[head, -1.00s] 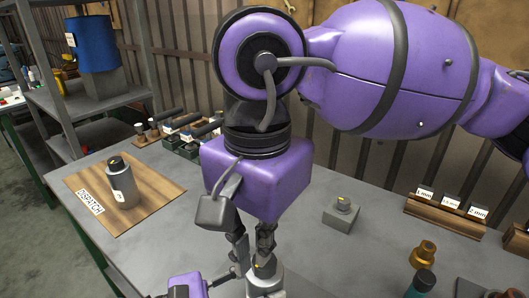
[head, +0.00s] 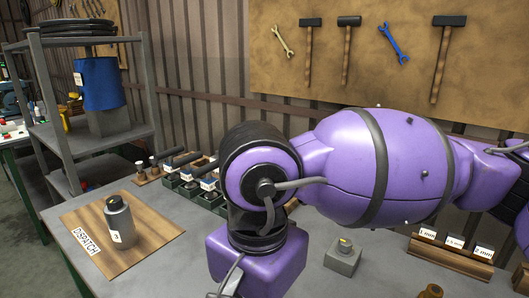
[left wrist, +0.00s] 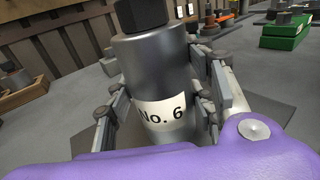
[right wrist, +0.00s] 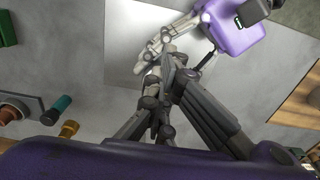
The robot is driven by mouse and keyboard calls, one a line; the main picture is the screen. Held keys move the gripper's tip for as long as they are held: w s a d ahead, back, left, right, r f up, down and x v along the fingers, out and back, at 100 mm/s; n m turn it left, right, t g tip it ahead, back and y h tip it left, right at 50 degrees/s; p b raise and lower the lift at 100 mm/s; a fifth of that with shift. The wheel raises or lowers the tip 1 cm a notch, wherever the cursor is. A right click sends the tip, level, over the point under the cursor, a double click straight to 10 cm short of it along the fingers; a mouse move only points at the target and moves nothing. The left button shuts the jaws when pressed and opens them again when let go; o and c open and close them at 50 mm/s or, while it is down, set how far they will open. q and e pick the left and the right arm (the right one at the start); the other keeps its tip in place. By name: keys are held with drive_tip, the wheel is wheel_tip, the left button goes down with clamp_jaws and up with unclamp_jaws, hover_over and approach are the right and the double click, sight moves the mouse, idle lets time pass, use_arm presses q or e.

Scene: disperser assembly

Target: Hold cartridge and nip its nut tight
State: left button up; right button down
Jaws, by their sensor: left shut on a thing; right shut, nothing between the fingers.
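The cartridge (left wrist: 155,75) is a grey cylinder with a white "No. 6" label, seen in the left wrist view. Its black nut (left wrist: 142,14) is at the top, cut off by the picture edge. My left gripper (left wrist: 160,100) is shut on the cartridge, with a finger on each side of its body. The right wrist view shows my left gripper (right wrist: 165,40) coming in from the upper right. My right gripper (right wrist: 163,85) is shut and empty, its fingertips close to the left fingers. The cartridge cannot be made out there. Both grippers are below the head view.
Another grey cartridge (head: 118,221) stands on the wooden dispatch board (head: 165,238) at the left. A grey block (head: 343,256) with a yellow-marked top and a labelled wooden rack (head: 450,258) lie to the right. Small fittings (right wrist: 62,105) stand on the bench.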

drive_tip(key=shift+d+f, duration=0.3)
drive_tip(key=shift+f, duration=0.15)
drive_tip(key=shift+w+a, duration=0.1)
drive_tip(key=shift+a, duration=0.15)
drive_tip(key=shift+w+a, duration=0.3)
drive_tip(key=shift+a, duration=0.2)
drive_tip(key=shift+w+a+r, duration=0.2)
drive_tip(key=shift+w+a, duration=0.25)
drive_tip(key=shift+w, duration=0.15)
drive_tip(key=shift+a, duration=0.15)
wheel_tip(320, 180, up, 6)
drive_tip(key=shift+s+a, duration=0.25)
drive_tip(key=shift+s, duration=0.05)
idle(0.6)
